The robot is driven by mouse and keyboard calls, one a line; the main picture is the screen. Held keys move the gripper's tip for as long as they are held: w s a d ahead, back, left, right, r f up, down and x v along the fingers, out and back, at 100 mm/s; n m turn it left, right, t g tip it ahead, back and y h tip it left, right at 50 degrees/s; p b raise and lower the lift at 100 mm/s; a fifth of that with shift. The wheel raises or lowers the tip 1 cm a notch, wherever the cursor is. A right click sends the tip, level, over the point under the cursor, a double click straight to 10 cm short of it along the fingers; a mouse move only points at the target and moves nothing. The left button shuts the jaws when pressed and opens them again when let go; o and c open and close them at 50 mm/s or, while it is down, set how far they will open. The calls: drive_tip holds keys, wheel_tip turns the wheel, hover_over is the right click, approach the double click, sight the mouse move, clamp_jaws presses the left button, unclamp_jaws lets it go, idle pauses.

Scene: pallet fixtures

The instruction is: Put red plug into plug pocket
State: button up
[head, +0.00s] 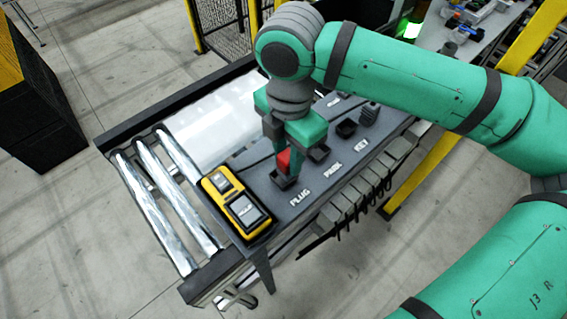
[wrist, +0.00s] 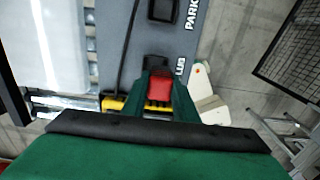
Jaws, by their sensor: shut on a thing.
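The red plug (head: 284,160) is held between the fingers of my gripper (head: 287,163); it also shows in the wrist view (wrist: 160,87). My gripper is shut on it, pointing down over the grey fixture panel. The plug pocket (head: 281,181), a dark square by the PLUG label, lies just below the plug in the head view. In the wrist view the dark pocket (wrist: 155,62) shows beyond the plug, partly covered by my fingers. The plug looks above the pocket; I cannot tell the exact gap.
The PARK pocket (head: 318,152) and KEY pocket (head: 346,128) sit further along the panel, with a dark ribbed block (head: 368,113) beyond. A yellow and black device (head: 237,204) lies at the panel's near left. Metal rollers (head: 150,205) and a pale glossy sheet (head: 215,122) are to the left.

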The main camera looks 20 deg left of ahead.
sight(284, 166)
drive_tip(key=shift+w+a+f, duration=0.15)
drive_tip(key=shift+a+f, duration=0.2)
drive_tip(key=shift+f, duration=0.1)
drive_tip(key=shift+w+a+f, duration=0.1)
drive_tip(key=shift+a+f, duration=0.05)
drive_tip(key=shift+f, duration=1.55)
drive_tip(key=shift+f, duration=0.1)
drive_tip(key=o, duration=1.1)
wheel_tip(284, 166, up, 12)
drive_tip(key=shift+r, duration=0.1)
